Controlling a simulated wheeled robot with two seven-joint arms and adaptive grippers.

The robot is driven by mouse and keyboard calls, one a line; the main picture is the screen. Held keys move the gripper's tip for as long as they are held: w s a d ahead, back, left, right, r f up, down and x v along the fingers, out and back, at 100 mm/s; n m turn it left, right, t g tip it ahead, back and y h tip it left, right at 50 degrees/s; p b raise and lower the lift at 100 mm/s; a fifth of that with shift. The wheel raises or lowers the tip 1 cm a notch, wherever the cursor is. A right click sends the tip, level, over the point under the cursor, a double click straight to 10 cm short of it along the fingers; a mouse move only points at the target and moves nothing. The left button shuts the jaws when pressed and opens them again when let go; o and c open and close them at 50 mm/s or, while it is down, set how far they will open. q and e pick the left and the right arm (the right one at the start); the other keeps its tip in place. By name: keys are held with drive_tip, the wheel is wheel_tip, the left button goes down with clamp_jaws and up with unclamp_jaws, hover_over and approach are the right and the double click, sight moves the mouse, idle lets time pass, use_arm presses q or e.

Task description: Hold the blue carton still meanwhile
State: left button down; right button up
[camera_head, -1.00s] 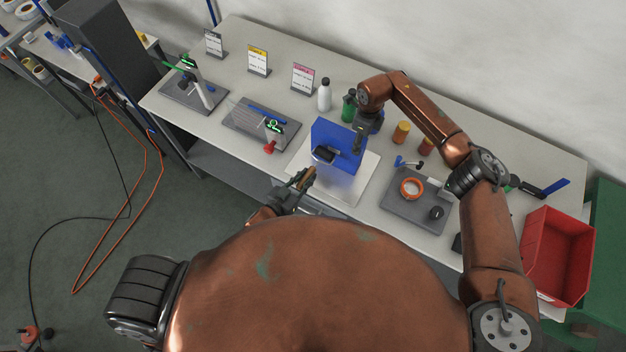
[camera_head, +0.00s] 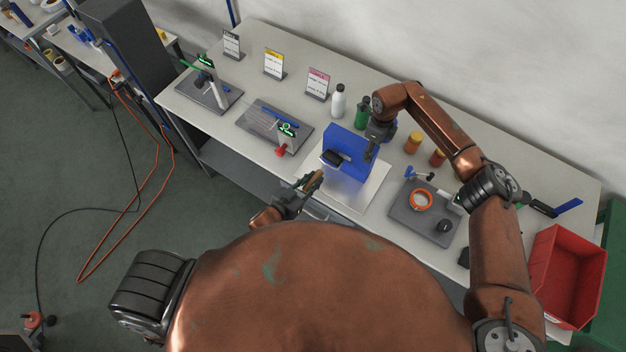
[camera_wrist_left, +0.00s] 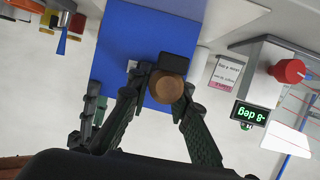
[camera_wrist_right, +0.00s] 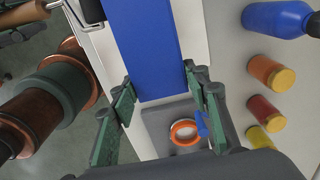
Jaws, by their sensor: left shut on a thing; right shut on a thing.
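The blue carton (camera_head: 362,161) stands upright on a white board (camera_head: 372,192) on the bench. My right gripper (camera_head: 371,150) is shut on it; in the right wrist view the carton (camera_wrist_right: 150,45) lies between the fingers (camera_wrist_right: 160,83). My left gripper (camera_head: 307,185) is shut on the wooden handle of a tool (camera_wrist_left: 170,88). The tool's black head (camera_head: 333,158) is at the carton's near face; I cannot tell if it presses there. The left wrist view shows the carton's blue face (camera_wrist_left: 135,45) behind the tool.
A grey mat (camera_head: 408,222) with an orange tape ring (camera_head: 420,200) lies right of the board. A white bottle (camera_head: 338,102) and green bottle (camera_head: 361,113) stand behind the carton.

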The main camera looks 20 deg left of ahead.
sight(305, 192)
use_arm(q)
drive_tip(key=shift+w+d, duration=0.15)
drive_tip(key=shift+w, duration=0.25)
drive_tip(key=shift+d, duration=0.1)
drive_tip(key=shift+s+d, duration=1.05)
drive_tip(key=shift+d, duration=2.05)
drive_tip(key=shift+w+a, duration=0.35)
drive_tip(key=shift+a, duration=0.75)
drive_tip(key=shift+w+a, duration=0.3)
drive_tip(key=shift+a, duration=0.8)
drive_tip(key=shift+w+a, duration=0.35)
drive_tip(key=shift+a, duration=0.75)
drive_tip(key=shift+s+a, duration=0.35)
drive_tip(key=shift+s, duration=0.75)
drive_tip(key=shift+s+a, duration=0.35)
drive_tip(key=shift+s, duration=0.8)
drive_tip(key=shift+s+a, duration=0.35)
drive_tip(key=shift+s, duration=0.75)
